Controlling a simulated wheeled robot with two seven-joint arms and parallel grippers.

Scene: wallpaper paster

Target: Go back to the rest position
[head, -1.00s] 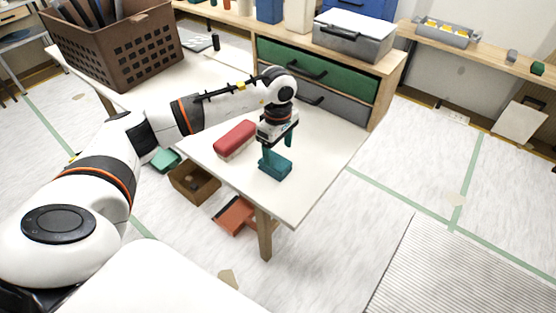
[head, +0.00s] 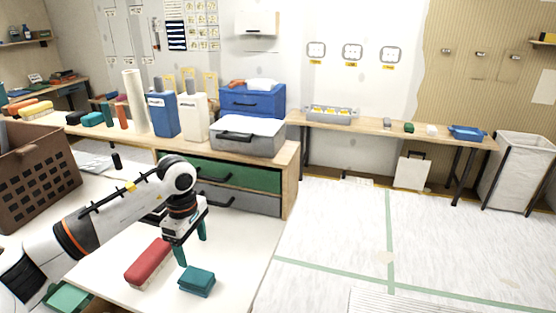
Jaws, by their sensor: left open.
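My left gripper (head: 191,254) is in the head view, above the white table and pointing down. Its two teal fingers are apart, with nothing between them. A teal block (head: 197,281) lies on the table just below and in front of the fingers. A red block with a pale underside (head: 149,263) lies on the table to the left of the gripper. My right gripper is not in view.
The white table (head: 238,256) has free room to the right of the gripper. A brown basket (head: 38,175) stands on the left. A drawer unit with a green drawer (head: 240,176) stands behind. A long wooden shelf (head: 370,127) runs along the back wall.

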